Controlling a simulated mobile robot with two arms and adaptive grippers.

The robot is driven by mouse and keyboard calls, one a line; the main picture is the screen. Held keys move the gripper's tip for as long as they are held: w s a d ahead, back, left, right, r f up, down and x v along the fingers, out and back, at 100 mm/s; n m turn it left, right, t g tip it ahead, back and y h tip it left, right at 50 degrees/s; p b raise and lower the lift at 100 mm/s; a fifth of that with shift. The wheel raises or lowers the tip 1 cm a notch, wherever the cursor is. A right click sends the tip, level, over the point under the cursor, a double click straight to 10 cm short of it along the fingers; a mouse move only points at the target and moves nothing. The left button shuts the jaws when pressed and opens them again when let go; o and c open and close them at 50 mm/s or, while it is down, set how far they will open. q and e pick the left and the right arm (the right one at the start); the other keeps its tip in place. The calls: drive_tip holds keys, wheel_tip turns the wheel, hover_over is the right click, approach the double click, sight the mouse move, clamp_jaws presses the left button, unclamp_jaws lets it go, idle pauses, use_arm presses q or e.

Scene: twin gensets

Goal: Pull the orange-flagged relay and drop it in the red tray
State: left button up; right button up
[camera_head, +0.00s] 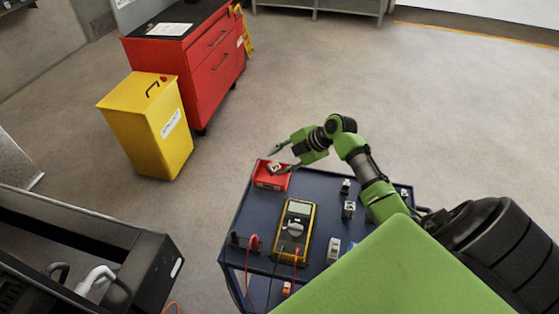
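The red tray (270,184) sits at the far left corner of the dark blue cart top. A small pale block with a reddish-orange part, which looks like the relay (274,167), shows at the tray's far side; I cannot tell whether it rests on the bottom. My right gripper (271,161) is right over the tray, with its fingers spread apart, one on each side of the small block's area. I see no clear grip on the block. My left gripper is not in view.
On the blue cart (240,218) lie a yellow multimeter (295,230) with red and black leads, and several small relay-like blocks (348,210). A small orange-and-white item (287,288) shows near the front. A yellow bin (150,125) and red cabinet (215,60) stand beyond open floor.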

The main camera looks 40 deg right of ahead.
idle(0.3)
drive_tip(key=v, duration=1.2)
